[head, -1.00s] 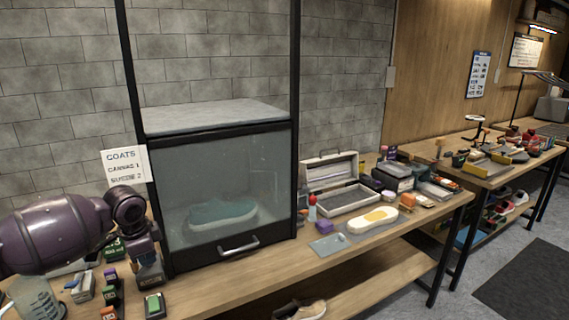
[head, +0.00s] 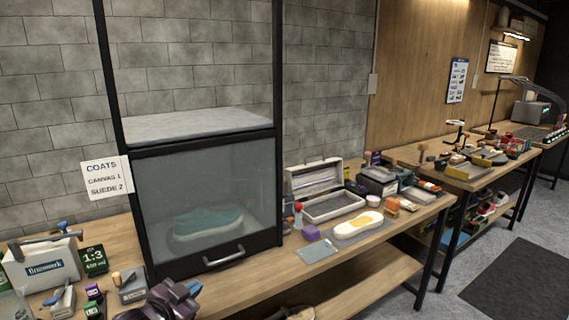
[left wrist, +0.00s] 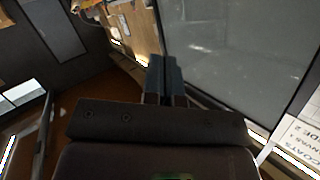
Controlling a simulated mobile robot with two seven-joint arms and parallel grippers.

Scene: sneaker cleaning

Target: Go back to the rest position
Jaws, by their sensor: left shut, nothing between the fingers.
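My left gripper (head: 172,301) shows as a dark purple shape at the bottom edge of the head view, low in front of the bench and the glass-fronted cabinet. In the left wrist view its two dark fingers (left wrist: 165,80) are together with nothing between them. My right gripper is in neither view. A teal sneaker with a pale sole (head: 207,225) sits behind the cabinet's shut glass front (head: 210,190), apart from my gripper.
A second bench (head: 470,183) stands right. Floor (head: 445,300) is clear at bottom right.

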